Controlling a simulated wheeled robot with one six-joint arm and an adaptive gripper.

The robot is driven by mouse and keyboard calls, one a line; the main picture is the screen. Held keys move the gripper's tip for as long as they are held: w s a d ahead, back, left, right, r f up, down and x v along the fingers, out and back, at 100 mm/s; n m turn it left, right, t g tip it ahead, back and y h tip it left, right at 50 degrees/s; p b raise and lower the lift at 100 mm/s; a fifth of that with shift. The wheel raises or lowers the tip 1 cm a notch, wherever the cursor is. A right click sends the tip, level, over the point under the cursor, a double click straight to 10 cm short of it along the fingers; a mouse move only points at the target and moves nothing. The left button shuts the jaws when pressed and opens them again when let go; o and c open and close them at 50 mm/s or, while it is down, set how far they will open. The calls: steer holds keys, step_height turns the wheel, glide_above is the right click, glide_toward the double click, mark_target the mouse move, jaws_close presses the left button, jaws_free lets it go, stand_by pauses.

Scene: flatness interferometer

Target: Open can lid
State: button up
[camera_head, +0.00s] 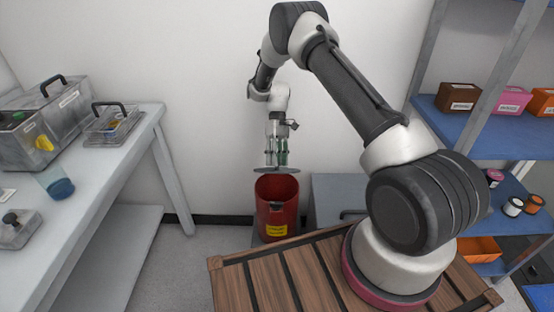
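A red can (276,215) with a yellow label stands on the floor against the back wall, between the left table and my base. Its top is open and the dark red inside shows. A flat grey round lid (275,169) is just above the can's mouth, roughly level and apart from the front rim. My gripper (277,160) points down over the can, its fingers meeting the top of the lid and appearing to hold it. The exact grip on the lid is too small to see clearly.
A grey box (340,190) stands right of the can. Blue shelves (460,120) with small boxes stand at the right. Floor left of the can is clear.

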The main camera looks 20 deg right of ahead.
steer(key=shift+o, duration=0.3)
step_height(320, 180, up, 10)
stand_by(0.4)
